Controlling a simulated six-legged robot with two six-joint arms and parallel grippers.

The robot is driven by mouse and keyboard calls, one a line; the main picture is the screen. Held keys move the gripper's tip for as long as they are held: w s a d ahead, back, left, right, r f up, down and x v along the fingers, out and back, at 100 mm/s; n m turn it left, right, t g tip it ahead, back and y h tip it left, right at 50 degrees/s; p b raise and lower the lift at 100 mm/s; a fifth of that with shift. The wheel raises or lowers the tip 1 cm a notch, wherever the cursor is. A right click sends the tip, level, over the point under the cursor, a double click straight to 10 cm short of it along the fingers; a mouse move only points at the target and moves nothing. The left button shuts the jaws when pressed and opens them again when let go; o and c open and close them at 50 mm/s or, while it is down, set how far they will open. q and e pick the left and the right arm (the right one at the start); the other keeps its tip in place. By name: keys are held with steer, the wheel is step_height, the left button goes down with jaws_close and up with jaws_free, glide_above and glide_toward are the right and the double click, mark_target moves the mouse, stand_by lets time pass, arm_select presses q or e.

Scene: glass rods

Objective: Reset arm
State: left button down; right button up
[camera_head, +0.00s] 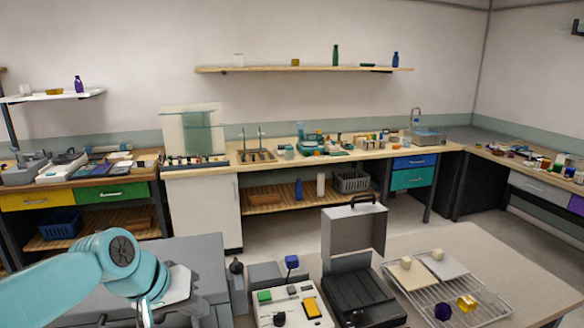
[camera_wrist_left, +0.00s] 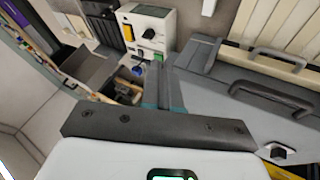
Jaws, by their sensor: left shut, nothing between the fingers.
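My left arm, teal, comes in from the left in the head view and bends down at its rounded joint. My left gripper (camera_head: 148,312) is low in that view, partly hidden by the arm and cut off at the bottom edge. In the left wrist view, the fingers of the left gripper (camera_wrist_left: 157,75) are together with nothing between them. They point toward a white control box (camera_wrist_left: 150,32) with yellow and green buttons, apart from it as far as I can tell. My right gripper is in neither view.
The control box also shows in the head view (camera_head: 280,314), beside an open dark case (camera_head: 354,230). A wire rack (camera_head: 497,312) with pale blocks and coloured pieces stands to the right. A grey case with a handle (camera_wrist_left: 225,115) lies close to the left fingers. Workbenches (camera_head: 350,157) line the walls.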

arm_select(q)
steer(key=s+d+f+g, duration=0.15)
steer(key=s+f, duration=0.25)
steer(key=f, duration=1.1)
steer(key=s+d+f+g, duration=0.1)
steer(key=s+d+f, duration=0.15)
steer(key=f, duration=1.15)
steer(key=s+d+f+n+g, duration=0.1)
steer(key=s+f, duration=0.5)
steer(key=s, duration=0.3)
steer(key=s+d+f+g, duration=0.1)
steer(key=s+f, duration=0.5)
steer(key=s, duration=0.3)
step_height(320, 180, down, 10)
steer(key=b, duration=1)
steer(key=shift+w+a+r+y, duration=0.15)
steer(key=shift+a+r+y, duration=0.05)
steer(key=shift+y, duration=0.1)
